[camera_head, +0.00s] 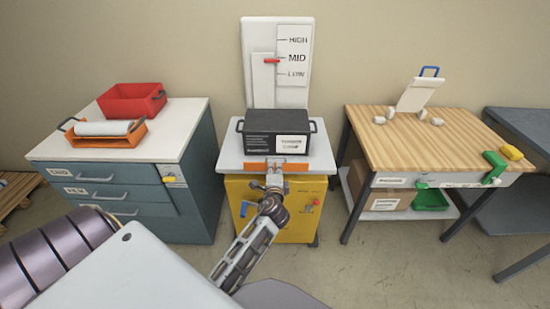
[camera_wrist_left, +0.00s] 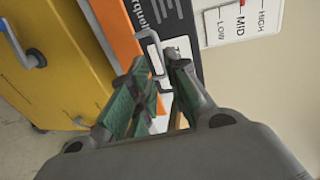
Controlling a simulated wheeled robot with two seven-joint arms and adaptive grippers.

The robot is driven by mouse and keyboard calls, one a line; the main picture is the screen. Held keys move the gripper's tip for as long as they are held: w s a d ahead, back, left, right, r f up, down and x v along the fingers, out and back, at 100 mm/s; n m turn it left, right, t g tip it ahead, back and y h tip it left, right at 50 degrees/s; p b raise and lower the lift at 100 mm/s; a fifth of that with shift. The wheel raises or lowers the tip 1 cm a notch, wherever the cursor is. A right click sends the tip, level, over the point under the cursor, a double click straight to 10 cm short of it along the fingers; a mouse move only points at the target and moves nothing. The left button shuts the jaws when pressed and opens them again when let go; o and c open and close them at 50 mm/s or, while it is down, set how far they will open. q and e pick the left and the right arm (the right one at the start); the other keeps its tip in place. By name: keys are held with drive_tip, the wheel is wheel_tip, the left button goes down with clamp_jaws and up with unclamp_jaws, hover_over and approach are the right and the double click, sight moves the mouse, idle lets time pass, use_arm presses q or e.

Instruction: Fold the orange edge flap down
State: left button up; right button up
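The orange edge flap (camera_head: 295,164) lies along the front edge of the laminator's white top, below the black box. It also shows in the left wrist view (camera_wrist_left: 117,28), with a pale metal handle (camera_wrist_left: 151,50) by its edge. My left gripper (camera_head: 274,170) is at the flap's front, near its middle. In the left wrist view its green-padded fingers (camera_wrist_left: 160,68) stand apart with a gap, their tips close around the handle; contact cannot be made out. My right gripper is out of view.
The black box (camera_head: 277,134) sits on the white top just behind the flap. A lever board with a red marker (camera_head: 272,61) at MID stands behind. A drawer cabinet (camera_head: 85,178) is left, a wooden bench (camera_head: 385,140) right. Floor shows between them.

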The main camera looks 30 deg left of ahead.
use_arm(q)
drive_tip(key=shift+p+x, duration=0.3)
drive_tip(key=shift+x, duration=4.7)
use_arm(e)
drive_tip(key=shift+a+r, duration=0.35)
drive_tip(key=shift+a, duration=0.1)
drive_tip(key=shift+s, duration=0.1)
use_arm(q)
clamp_jaws()
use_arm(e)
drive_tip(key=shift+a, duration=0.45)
